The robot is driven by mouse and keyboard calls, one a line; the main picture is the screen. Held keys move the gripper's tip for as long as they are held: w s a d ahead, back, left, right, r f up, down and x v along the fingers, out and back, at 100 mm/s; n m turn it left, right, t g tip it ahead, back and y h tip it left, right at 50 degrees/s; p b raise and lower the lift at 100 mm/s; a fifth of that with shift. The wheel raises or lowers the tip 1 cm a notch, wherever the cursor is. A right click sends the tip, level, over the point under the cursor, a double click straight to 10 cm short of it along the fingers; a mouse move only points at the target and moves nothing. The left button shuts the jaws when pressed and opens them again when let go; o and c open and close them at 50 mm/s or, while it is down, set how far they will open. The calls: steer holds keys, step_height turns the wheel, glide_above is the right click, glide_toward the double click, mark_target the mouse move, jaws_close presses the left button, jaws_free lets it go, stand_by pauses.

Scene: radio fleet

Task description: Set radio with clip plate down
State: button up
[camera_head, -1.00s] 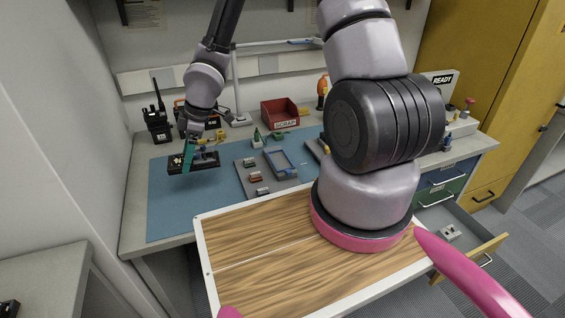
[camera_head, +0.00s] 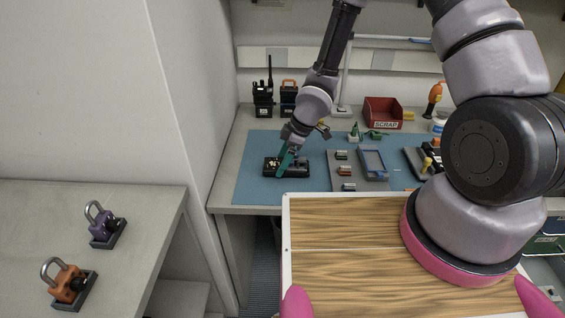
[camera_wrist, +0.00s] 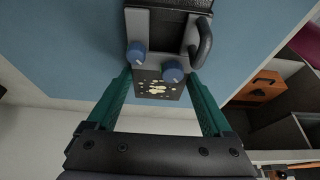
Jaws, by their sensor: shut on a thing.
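The black radio (camera_head: 300,168) lies flat at the left part of the blue mat (camera_head: 262,140) on the workbench. I cannot tell whether it touches the mat or hangs just above it. My gripper (camera_head: 282,165), with green fingers, is shut on one end of it from above. In the wrist view the radio (camera_wrist: 168,30) sits between the fingers of my gripper (camera_wrist: 160,84), with two blue knobs, a dark curved stub and a black face with pale gold specks. I cannot make out a clip plate.
A grey tray (camera_head: 345,156) with small parts lies right of the radio. Behind stand another radio (camera_head: 263,97), a black and orange unit (camera_head: 288,98) and a red scrap bin (camera_head: 383,112). Padlocks (camera_head: 104,224) stand on the left counter. The mat's front left is clear.

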steer(key=shift+f, duration=0.35)
steer(key=shift+f, duration=0.1)
steer(key=o, duration=1.5)
steer(key=v, duration=1.2)
steer(key=shift+d, duration=0.1)
